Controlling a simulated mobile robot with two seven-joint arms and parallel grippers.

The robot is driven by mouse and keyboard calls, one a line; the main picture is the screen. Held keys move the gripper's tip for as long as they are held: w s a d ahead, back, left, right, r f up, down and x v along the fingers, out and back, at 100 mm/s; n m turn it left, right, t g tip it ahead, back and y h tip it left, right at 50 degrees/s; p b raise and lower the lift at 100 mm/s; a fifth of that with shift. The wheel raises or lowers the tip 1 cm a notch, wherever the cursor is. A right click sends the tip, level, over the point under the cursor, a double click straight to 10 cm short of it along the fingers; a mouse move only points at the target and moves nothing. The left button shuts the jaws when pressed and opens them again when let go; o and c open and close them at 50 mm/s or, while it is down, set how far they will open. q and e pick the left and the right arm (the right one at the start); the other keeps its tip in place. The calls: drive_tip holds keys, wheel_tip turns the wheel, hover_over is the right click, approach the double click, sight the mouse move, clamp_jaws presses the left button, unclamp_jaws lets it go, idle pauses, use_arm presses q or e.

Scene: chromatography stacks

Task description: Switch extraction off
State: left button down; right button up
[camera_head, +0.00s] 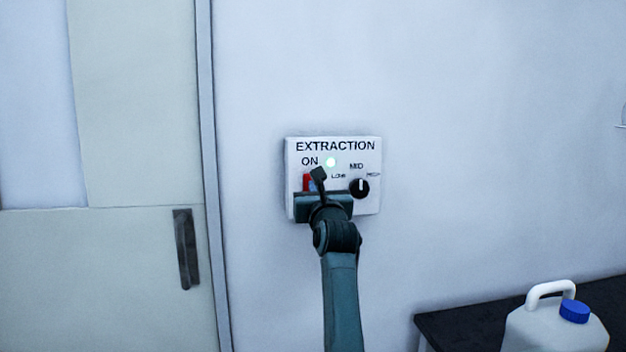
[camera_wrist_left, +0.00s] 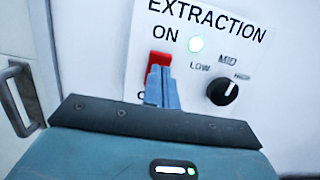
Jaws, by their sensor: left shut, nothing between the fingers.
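The white extraction panel (camera_head: 374,202) is fixed to the wall, with its "EXTRACTION" label at the top. A green-white lamp (camera_head: 330,162) beside "ON" is lit. The red switch (camera_head: 307,181) sits below "ON"; it also shows in the left wrist view (camera_wrist_left: 158,59). The black knob (camera_head: 359,188) on the right has LOW, MID and HIGH marks, and its white line points near MID. My left gripper (camera_wrist_left: 161,88) is shut and empty, its fingertips in front of the switch's lower part, which they hide. I cannot tell whether they touch it. My right gripper is not in view.
A door with a dark handle (camera_head: 186,249) stands to the left, behind a grey frame edge. A dark bench (camera_head: 455,326) at the lower right carries a white jug (camera_head: 540,325) with a blue cap. The wall around the panel is clear.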

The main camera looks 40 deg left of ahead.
use_arm(q)
drive_tip(key=shift+x, duration=1.65)
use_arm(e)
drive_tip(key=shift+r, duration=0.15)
use_arm(q)
drive_tip(key=p, duration=0.2)
drive_tip(key=shift+w+a+r+g+h+p, duration=0.2)
drive_tip(key=shift+a+g+h+p, duration=0.1)
drive_tip(key=shift+p, duration=0.1)
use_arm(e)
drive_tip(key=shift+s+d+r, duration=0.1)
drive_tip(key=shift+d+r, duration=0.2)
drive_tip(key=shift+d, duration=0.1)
use_arm(q)
drive_tip(key=shift+d, duration=0.1)
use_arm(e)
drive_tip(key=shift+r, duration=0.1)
